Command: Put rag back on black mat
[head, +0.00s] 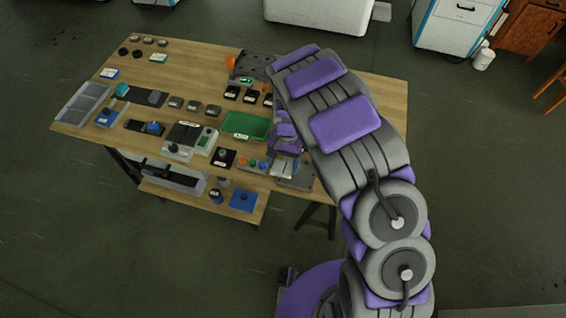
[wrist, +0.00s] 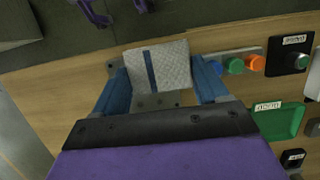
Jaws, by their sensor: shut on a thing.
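My gripper (wrist: 155,80) is shut on the rag (wrist: 172,62), a pale textured cloth with a dark blue stripe, between its two blue fingers. In the head view my gripper (head: 285,165) is over the table's near right part, and my arm hides much of it. A grey plate with holes (wrist: 152,101) lies beneath the rag; I cannot tell whether they touch. Several dark pads lie on the table, including one at the left (head: 150,97) and one below it (head: 134,125) with a blue item. I cannot tell which is the black mat.
The wooden table (head: 215,62) is crowded. A green tray (head: 246,125) lies left of my gripper. Coloured buttons (wrist: 235,66) and a black knob box (wrist: 288,60) sit to the right in the wrist view. A grey divided tray (head: 83,103) stands at the left edge.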

